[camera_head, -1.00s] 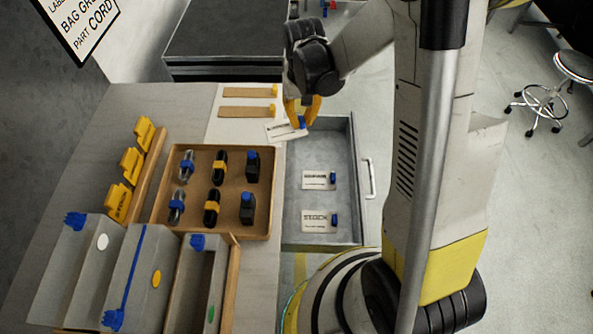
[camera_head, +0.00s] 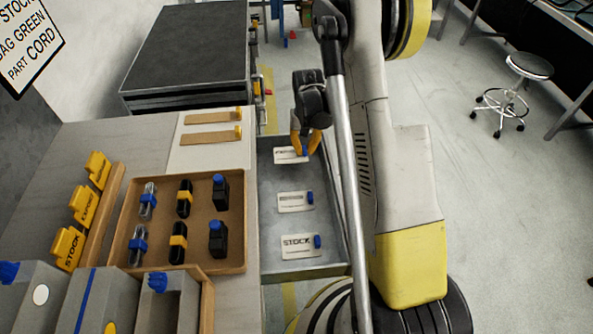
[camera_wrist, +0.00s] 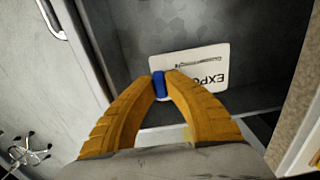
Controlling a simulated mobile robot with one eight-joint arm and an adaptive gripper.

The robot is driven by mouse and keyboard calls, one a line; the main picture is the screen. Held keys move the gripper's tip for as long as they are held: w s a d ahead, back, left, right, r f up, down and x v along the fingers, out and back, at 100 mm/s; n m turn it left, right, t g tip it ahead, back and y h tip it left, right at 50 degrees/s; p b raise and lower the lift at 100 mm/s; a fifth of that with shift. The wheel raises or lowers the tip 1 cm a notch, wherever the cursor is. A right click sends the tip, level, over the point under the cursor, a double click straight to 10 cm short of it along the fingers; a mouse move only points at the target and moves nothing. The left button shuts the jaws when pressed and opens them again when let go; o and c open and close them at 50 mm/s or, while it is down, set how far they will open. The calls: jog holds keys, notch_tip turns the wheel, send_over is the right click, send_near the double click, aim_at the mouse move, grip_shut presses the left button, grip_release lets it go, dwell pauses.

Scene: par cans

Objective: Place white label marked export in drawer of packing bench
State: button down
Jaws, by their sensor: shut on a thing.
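The white label marked EXPORT (camera_head: 290,155) is in the far part of the open drawer (camera_head: 268,225) of the packing bench (camera_head: 235,290). In the wrist view, its printed face (camera_wrist: 205,68) shows, with "EXPO" readable and the rest hidden by a finger. My gripper (camera_head: 306,150) has yellow fingers shut on the label's blue tab (camera_wrist: 158,84). In the wrist view, my fingertips (camera_wrist: 163,80) meet at the tab. The label is over or on the drawer floor; I cannot tell whether it touches.
Two white labels lie in the drawer nearer me, one (camera_head: 296,201) with unclear print and one marked STOCK (camera_head: 301,245). A brown tray (camera_head: 190,258) of several bottles stands on the bench left of the drawer. Yellow tags (camera_head: 84,206) line the bench's left side.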

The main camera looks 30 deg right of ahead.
aim_at(304, 164)
notch_tip(304, 164, down, 5)
jog(key=shift+f+b, duration=0.1)
jog(key=shift+b, duration=0.9)
jog(key=c, duration=1.6)
grip_release()
jog(key=shift+o, duration=0.2)
